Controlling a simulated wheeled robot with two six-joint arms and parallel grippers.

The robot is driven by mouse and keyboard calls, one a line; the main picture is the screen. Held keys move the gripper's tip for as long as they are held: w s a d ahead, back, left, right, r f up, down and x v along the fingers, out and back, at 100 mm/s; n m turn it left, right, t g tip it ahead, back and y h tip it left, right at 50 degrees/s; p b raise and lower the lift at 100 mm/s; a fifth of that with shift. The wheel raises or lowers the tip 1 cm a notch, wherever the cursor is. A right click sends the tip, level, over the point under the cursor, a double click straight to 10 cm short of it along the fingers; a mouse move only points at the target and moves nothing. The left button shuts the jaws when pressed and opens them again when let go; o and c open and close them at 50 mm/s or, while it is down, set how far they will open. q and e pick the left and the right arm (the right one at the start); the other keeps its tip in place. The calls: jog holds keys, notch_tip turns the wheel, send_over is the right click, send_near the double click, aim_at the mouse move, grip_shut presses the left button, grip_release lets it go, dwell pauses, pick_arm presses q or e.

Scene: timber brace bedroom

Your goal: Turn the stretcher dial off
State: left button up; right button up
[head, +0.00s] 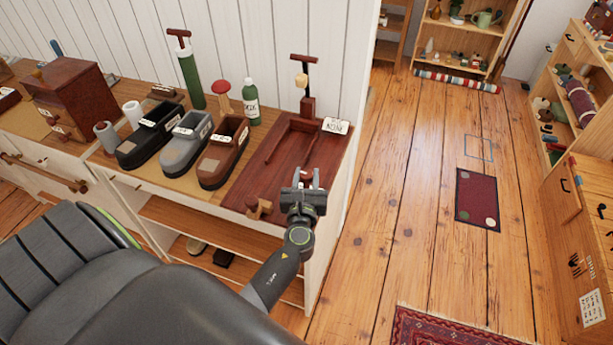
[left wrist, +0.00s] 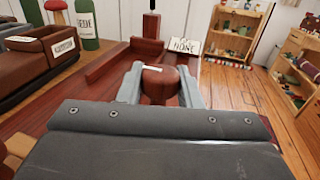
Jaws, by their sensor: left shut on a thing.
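The stretcher is a dark red wooden tray (head: 262,182) with raised rails and a T-handled post (head: 305,80), at the right end of the counter. My left gripper (head: 308,180) is at its front right corner. In the left wrist view, my left gripper (left wrist: 160,86) has its two grey fingers on either side of a rounded red-brown knob (left wrist: 157,80), which looks like the dial, and is shut on it. Most of the knob is hidden in the head view. A white card (head: 336,126) stands at the tray's back right and also shows in the left wrist view (left wrist: 185,46).
Black, grey and brown shoes (head: 222,150) stand left of the tray, with a green bottle (head: 251,102) behind. A small wooden peg (head: 259,208) is at the tray's front edge. Shelves (head: 462,40) stand at the back. Open floor (head: 415,180) lies to the right.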

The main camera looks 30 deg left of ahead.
dwell(0.4)
pick_arm(q)
jog(key=o, duration=1)
jog(key=shift+c, duration=0.2)
